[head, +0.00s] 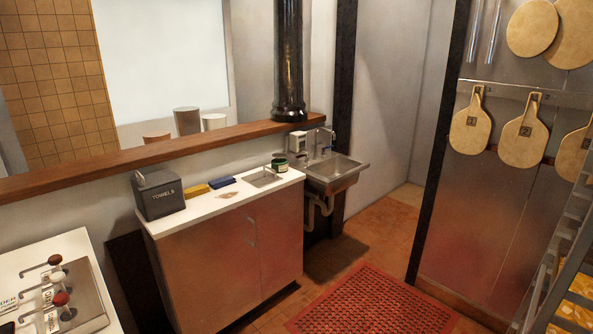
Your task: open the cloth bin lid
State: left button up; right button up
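A dark grey box (161,194) lettered "TOWELS" stands at the left end of the white counter (228,197); it is the thing here that looks most like the cloth bin. Its top (155,178) looks closed, with a small light-coloured piece sticking up at its back left. What is inside is hidden. Neither of my grippers is in the head view, and nothing touches the box.
Yellow (195,191) and blue (222,182) cloths or pads lie right of the box. Farther right are a metal inset (264,178), a green tin (280,165) and a steel sink (337,170). A lever panel (62,300) stands front left. A red mat (372,302) lies on the floor.

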aim_at(262, 178)
jog(key=i+l+u, duration=0.75)
jog(key=i, duration=1.05)
